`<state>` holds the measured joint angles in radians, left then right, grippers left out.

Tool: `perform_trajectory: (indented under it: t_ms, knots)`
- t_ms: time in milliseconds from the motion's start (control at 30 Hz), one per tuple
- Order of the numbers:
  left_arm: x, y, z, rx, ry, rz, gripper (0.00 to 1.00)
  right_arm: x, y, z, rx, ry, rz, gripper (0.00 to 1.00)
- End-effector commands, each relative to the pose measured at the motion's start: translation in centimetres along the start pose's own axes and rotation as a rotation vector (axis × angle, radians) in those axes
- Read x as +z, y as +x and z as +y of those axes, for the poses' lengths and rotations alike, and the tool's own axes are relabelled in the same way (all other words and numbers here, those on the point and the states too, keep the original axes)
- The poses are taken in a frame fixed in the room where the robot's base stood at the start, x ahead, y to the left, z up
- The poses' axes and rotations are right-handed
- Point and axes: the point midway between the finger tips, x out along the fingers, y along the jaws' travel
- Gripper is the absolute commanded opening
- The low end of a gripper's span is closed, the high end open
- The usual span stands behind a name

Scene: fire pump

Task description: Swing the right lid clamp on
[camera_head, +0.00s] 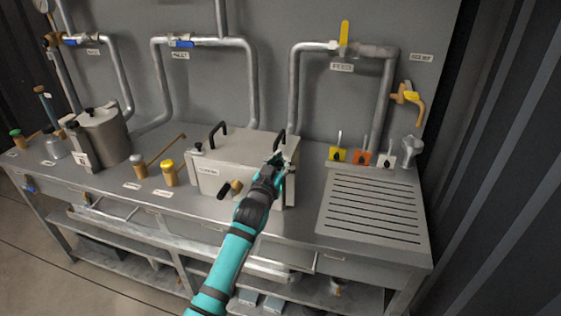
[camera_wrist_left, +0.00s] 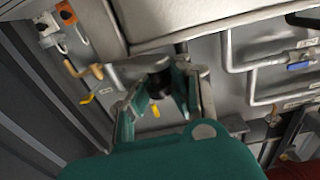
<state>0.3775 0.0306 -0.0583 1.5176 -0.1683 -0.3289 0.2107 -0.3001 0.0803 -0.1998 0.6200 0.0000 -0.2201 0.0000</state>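The steel tank with a flat lid (camera_head: 240,158) stands on the bench, with two black handles on its lid. The right lid clamp is at the tank's right end, largely hidden by my left gripper (camera_head: 277,165). In the left wrist view, the two fingers of my left gripper (camera_wrist_left: 164,88) stand either side of a small black knob (camera_wrist_left: 158,86) beside the tank edge (camera_wrist_left: 122,28). The fingers are apart, but I cannot tell whether they touch the knob. My right gripper is not in view.
A slotted drain board (camera_head: 372,208) lies to the right, with yellow, orange and white switches (camera_head: 361,157) behind it. A metal canister (camera_head: 106,138) and yellow-topped valve (camera_head: 169,172) stand left. A black-handled tap (camera_head: 230,188) juts from the tank's front. Pipes run along the back wall.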

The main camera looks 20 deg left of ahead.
Motion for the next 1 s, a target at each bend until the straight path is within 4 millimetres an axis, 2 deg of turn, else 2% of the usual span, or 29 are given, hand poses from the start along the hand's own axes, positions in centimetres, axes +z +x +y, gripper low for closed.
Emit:
perform_trajectory:
  t_ms: [33,967,1000]
  knots:
    - [0.08,-0.01,-0.48,-0.008,0.003,-0.002,0.0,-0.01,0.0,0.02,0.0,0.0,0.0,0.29]
    - [0.14,-0.02,-0.72,-0.011,0.006,-0.004,0.0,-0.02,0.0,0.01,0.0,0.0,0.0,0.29]
    - [0.14,-0.02,-0.72,-0.011,0.006,-0.004,0.08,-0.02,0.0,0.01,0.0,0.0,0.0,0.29]
